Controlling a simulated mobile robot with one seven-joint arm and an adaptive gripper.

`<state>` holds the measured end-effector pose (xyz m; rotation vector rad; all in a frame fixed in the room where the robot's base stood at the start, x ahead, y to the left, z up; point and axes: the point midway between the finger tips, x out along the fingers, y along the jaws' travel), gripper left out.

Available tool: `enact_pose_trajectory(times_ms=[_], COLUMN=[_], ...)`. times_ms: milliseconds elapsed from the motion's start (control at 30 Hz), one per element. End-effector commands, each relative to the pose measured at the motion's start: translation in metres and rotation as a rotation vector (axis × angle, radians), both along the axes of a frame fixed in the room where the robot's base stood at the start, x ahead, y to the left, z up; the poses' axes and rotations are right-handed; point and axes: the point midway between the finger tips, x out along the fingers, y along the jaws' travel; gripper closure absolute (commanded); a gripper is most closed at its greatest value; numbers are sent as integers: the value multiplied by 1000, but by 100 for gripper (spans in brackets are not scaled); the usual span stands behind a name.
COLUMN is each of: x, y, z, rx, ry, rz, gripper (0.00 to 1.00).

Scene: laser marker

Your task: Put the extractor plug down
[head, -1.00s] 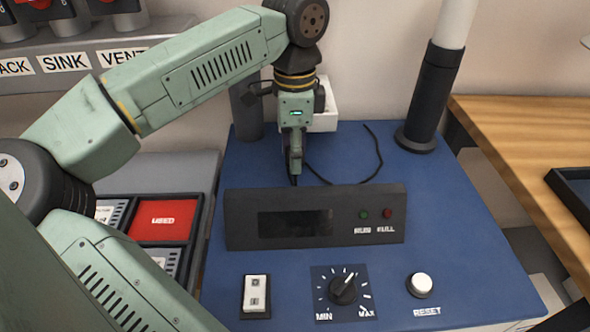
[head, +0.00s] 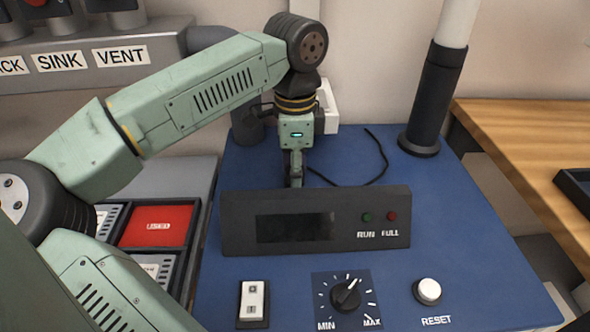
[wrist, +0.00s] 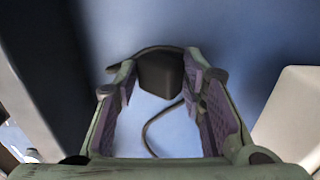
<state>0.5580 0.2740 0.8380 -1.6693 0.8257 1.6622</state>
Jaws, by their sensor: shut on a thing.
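The extractor plug (wrist: 160,72) is a dark block with a black cable. In the wrist view it sits between the tips of my gripper (wrist: 158,78), which is shut on it. In the head view my gripper (head: 294,180) points down over the blue machine top, just behind the black display panel. The panel hides the fingertips, and the plug cannot be made out there. The cable (head: 384,160) curves across the blue top to the right of my gripper. Whether the plug touches the surface is hard to tell.
The blue machine top (head: 440,200) has free room right of the cable. The display panel (head: 230,225) stands in front of my gripper. A white box (head: 328,108) is close behind it. A dark post (head: 425,120) stands at the back right.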

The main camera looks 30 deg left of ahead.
Motion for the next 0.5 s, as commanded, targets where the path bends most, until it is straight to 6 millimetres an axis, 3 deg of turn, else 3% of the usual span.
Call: enact_pose_trajectory(times_ms=[300,500], x=[-2,-2], y=[0,0], z=[-3,-3], rx=[-4,-3], ry=[8,8], rz=[0,0], gripper=[44,43])
